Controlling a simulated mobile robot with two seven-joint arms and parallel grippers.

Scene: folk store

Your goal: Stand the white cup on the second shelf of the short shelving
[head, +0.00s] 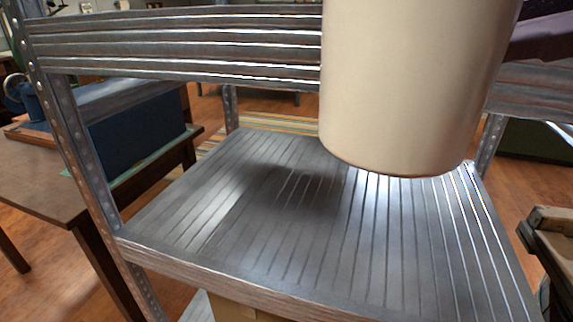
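The white cup (415,85) is large and close in the head view, upright, with its top cut off by the upper edge. Its base hangs in the air over the right half of a grey metal shelf board (240,215) of the shelving. I see the shelf surface around and below the base, and a soft shadow on the board. A dark reddish-brown part (545,36) shows beside the cup at the right edge; it may belong to my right gripper, but no fingertips can be made out. My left gripper is not in view.
A perforated post (75,140) stands at the left front corner. The shelf board is bare. A wooden table (60,185) with a blue thing (130,128) stands left; a wooden piece (552,235) is at right.

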